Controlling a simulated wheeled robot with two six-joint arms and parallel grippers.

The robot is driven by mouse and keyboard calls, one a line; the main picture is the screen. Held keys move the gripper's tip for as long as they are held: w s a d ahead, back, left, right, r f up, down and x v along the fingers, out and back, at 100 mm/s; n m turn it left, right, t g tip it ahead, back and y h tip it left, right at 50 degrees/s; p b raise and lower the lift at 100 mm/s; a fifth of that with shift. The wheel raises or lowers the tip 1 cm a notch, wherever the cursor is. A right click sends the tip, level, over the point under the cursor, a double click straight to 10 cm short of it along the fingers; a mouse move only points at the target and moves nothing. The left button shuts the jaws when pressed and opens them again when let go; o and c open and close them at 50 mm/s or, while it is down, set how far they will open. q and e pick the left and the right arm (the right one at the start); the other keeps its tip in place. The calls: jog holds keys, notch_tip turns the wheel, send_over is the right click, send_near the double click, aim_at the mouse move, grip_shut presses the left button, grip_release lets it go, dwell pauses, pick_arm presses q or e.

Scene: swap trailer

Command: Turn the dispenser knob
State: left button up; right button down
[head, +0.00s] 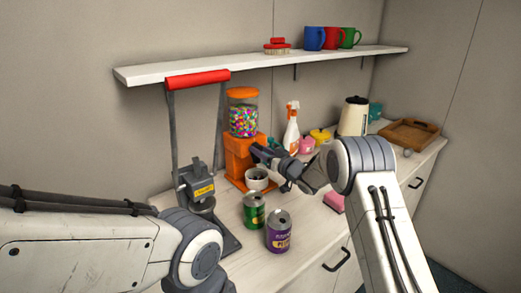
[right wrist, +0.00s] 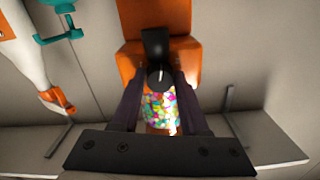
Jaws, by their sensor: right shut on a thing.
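The candy dispenser (head: 239,155) stands on the counter, with an orange body, an orange lid and a clear globe (head: 243,121) of coloured candies. My right gripper (head: 257,150) reaches its front from the right. In the right wrist view, the orange dispenser body (right wrist: 190,55) appears upside down. The dark knob (right wrist: 158,78) with a pale mark sits between the fingers of my right gripper (right wrist: 160,85), which is shut on it. In the head view the gripper hides the knob. My left arm enters at lower left; its gripper is out of view.
A white cup (head: 256,179) stands below the dispenser's front. A can crusher (head: 196,182) with a red handle stands left. A green can (head: 254,210) and a purple can (head: 279,233) stand in front. A spray bottle (head: 291,130) is behind right. A shelf (head: 240,66) runs above.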

dwell(0.4)
jog(key=shift+c, duration=2.1)
grip_release()
jog(key=b+v, duration=0.2)
jog(key=v, duration=0.8)
jog(key=shift+s+d, duration=0.15)
jog(key=shift+s, duration=0.05)
jog(key=shift+c, duration=0.2)
